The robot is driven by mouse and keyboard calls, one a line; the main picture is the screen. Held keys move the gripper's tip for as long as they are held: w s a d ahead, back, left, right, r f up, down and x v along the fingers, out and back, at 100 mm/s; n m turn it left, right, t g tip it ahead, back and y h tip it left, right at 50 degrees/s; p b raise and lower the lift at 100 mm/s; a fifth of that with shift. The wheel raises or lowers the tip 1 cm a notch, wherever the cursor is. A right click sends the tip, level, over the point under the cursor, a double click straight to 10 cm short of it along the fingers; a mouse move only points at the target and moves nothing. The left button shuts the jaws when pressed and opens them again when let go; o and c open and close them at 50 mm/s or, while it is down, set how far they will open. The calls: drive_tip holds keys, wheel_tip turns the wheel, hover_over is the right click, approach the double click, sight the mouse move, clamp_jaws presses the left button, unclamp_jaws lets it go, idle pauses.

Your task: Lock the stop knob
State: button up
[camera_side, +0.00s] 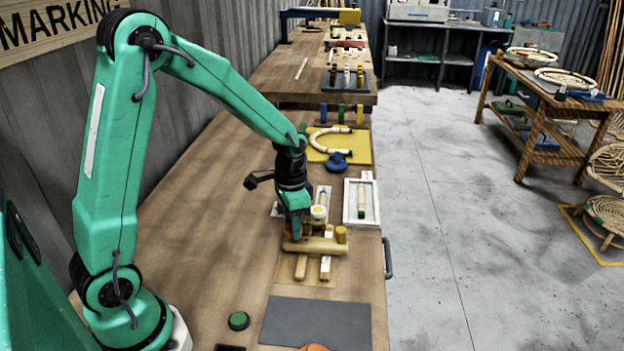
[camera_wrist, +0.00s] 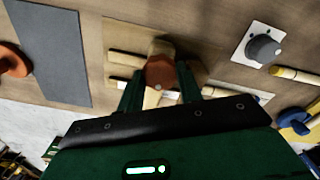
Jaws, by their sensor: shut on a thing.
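An orange-brown knob (camera_wrist: 161,71) sits on a wooden jig (camera_wrist: 127,60) and appears to be the stop knob. My gripper (camera_wrist: 159,80) has one finger on each side of it and is shut on it. In the side view my gripper (camera_side: 291,232) points down at the jig's left end, and only a sliver of the knob (camera_side: 287,230) shows. The jig has a wooden crossbar (camera_side: 318,245) over two short rails. The fingers hide part of the knob, and I cannot tell how far it is turned.
A yellow cylinder (camera_side: 341,235) stands at the crossbar's right end. A grey knob (camera_wrist: 263,48) on a white plate is nearby. A white-framed tray (camera_side: 349,213), a blue knob (camera_side: 337,163) and a yellow board (camera_side: 360,147) lie beyond. A grey mat (camera_side: 316,322) lies in front.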

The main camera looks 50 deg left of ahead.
drive_tip(key=shift+m, duration=0.5)
drive_tip(key=o, duration=1)
drive_tip(key=shift+r, duration=0.1)
drive_tip(key=shift+r, duration=3.85)
